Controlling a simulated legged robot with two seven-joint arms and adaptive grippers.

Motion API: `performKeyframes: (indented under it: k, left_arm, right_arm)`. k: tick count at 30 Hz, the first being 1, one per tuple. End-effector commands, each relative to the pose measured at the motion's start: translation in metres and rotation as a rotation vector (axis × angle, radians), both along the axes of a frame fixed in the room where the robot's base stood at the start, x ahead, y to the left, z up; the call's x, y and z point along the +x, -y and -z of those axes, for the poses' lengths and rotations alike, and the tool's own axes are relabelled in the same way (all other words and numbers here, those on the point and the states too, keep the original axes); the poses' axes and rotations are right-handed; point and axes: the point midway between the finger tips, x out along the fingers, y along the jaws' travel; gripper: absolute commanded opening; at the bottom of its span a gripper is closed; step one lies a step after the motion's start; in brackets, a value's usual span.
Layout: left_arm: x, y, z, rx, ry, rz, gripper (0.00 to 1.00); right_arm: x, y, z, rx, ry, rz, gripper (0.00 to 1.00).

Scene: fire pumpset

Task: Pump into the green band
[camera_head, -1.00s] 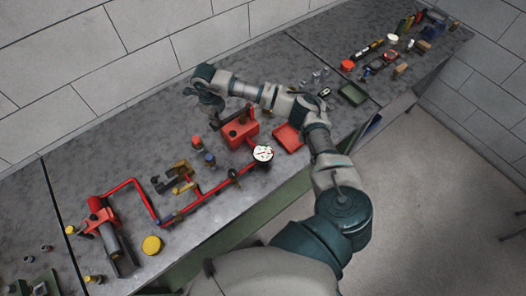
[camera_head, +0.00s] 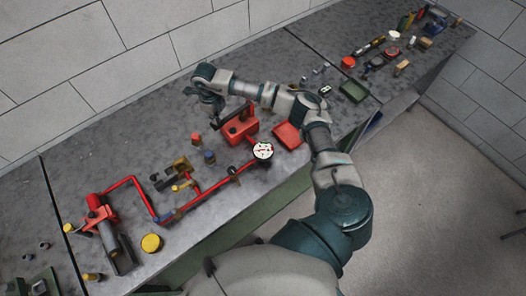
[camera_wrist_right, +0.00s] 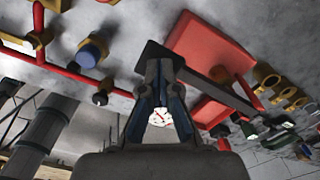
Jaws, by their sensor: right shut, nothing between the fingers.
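The hand pump is a red box (camera_head: 240,131) with a dark lever on top; in the wrist view the red body (camera_wrist_right: 208,48) is right of the fingers. The lever (camera_wrist_right: 205,78) runs from the fingertips to the lower right. A white round gauge (camera_head: 263,151) stands on the red pipe; its needle and green band are too small to read. The gauge (camera_wrist_right: 161,117) also shows between the finger links. My right gripper (camera_head: 214,107) is shut and empty at the lever's free end (camera_wrist_right: 150,53); whether it touches is unclear. My left gripper is out of view.
A red tray (camera_head: 288,135) lies right of the pump, with a green tray (camera_head: 354,92) beyond. Red pipes (camera_head: 197,202) and brass valve parts (camera_head: 181,172) are left of it. A yellow cap (camera_head: 151,243) sits near the front edge. Bare bench lies behind the pipes.

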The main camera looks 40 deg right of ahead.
Motion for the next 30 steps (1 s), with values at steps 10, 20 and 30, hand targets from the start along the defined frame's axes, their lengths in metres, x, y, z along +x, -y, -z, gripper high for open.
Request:
performKeyframes:
  k: [10,20,30]
  left_arm:
    - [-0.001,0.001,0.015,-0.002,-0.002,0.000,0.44]
    - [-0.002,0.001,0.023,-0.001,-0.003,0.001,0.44]
    - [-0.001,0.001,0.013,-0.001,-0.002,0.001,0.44]
  right_arm:
    - [0.000,0.001,0.024,-0.001,-0.002,0.000,0.00]
    - [0.000,0.000,0.038,-0.001,-0.002,0.000,0.00]
    - [0.000,0.000,0.022,0.000,-0.001,0.001,0.00]
